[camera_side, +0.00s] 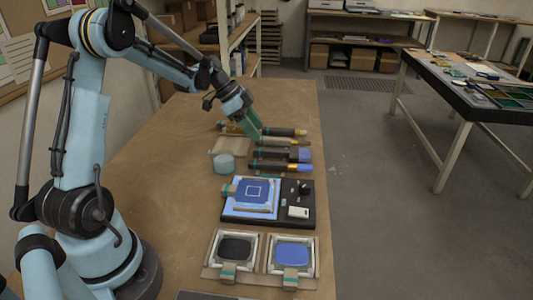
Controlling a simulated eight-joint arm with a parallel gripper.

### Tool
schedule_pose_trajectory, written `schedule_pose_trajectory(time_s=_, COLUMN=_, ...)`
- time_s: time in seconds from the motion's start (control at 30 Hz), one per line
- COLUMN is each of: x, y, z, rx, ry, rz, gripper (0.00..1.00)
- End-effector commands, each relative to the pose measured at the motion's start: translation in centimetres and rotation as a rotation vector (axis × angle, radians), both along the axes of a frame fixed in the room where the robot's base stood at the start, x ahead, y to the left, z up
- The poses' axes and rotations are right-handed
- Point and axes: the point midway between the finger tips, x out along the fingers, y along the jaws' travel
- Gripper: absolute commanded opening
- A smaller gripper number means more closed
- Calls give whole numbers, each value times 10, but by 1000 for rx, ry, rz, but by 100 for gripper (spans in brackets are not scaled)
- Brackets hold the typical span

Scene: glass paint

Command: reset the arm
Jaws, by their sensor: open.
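My gripper (249,127) is at the end of my light-blue arm, over the far part of the wooden table. It points down and to the right, above and beside a row of brushes or tools (283,155) with dark and coloured ends. Its jaws are open. The fingers are small in the picture, and I see nothing clearly held between them. I cannot tell whether the fingertips touch the tools below.
Two trays, one with a black pad (235,248) and one with a blue pad (292,253), lie in front. A teal round container (224,164) stands left of the tools. The table's left middle (160,175) is clear.

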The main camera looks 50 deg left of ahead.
Motion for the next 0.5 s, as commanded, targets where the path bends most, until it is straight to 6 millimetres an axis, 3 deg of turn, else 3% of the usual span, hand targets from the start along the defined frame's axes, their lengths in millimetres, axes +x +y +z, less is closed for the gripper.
schedule_pose_trajectory(time_s=0.1, x=-9, y=9, z=18, rx=-1, ry=1, rz=2, gripper=52)
schedule_pose_trajectory(time_s=0.33, x=-16, y=16, z=36, rx=0, ry=1, rz=1, gripper=52)
schedule_pose_trajectory(time_s=0.5, x=-21, y=-3, z=47, rx=12, ry=31, rz=47, gripper=52)
